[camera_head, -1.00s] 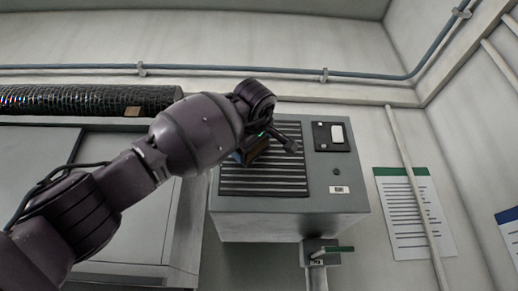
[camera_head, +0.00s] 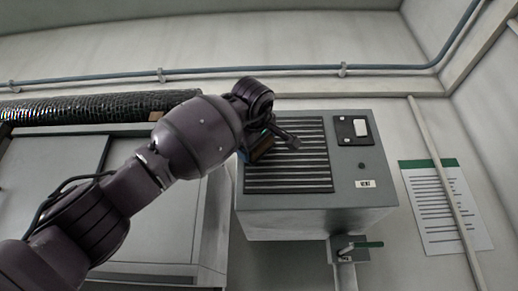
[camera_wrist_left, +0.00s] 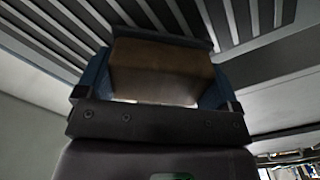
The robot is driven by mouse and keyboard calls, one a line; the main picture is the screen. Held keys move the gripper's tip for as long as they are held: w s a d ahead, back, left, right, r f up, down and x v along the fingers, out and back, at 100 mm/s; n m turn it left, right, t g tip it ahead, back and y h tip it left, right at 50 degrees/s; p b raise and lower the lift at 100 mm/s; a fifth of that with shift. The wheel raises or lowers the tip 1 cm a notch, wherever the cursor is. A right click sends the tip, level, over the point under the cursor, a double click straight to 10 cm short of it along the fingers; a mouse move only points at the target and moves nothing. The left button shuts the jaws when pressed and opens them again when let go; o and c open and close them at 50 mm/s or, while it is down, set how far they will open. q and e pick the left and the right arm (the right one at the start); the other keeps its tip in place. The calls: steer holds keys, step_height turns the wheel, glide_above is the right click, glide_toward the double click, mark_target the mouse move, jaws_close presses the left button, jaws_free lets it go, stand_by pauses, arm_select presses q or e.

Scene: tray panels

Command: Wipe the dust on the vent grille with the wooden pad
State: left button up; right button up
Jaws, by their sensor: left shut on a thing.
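The vent grille (camera_head: 300,175) is a dark slatted panel on the front of a grey wall box. Its slats also fill the top of the left wrist view (camera_wrist_left: 240,20). My left gripper (camera_head: 262,145) is at the grille's upper left part, shut on the wooden pad (camera_head: 263,149). In the left wrist view the brown pad (camera_wrist_left: 160,70) sits between the blue-sided fingers, right by the slats; I cannot tell whether it touches them. The arm hides the grille's upper left corner. No dust can be made out. My right gripper is not in view.
The grey box (camera_head: 372,185) has a switch plate (camera_head: 353,130), a knob and a label to the right of the grille. A green-handled valve (camera_head: 357,247) is below. A cabinet (camera_head: 50,175) and a black hose (camera_head: 90,107) are at left. A notice sheet (camera_head: 440,210) hangs at right.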

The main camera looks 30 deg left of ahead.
arm_select(q)
steer(key=b+v, duration=0.1)
steer(key=v, duration=0.5)
stand_by(0.5)
steer(key=shift+s, duration=0.1)
steer(key=v, duration=0.3)
stand_by(0.4)
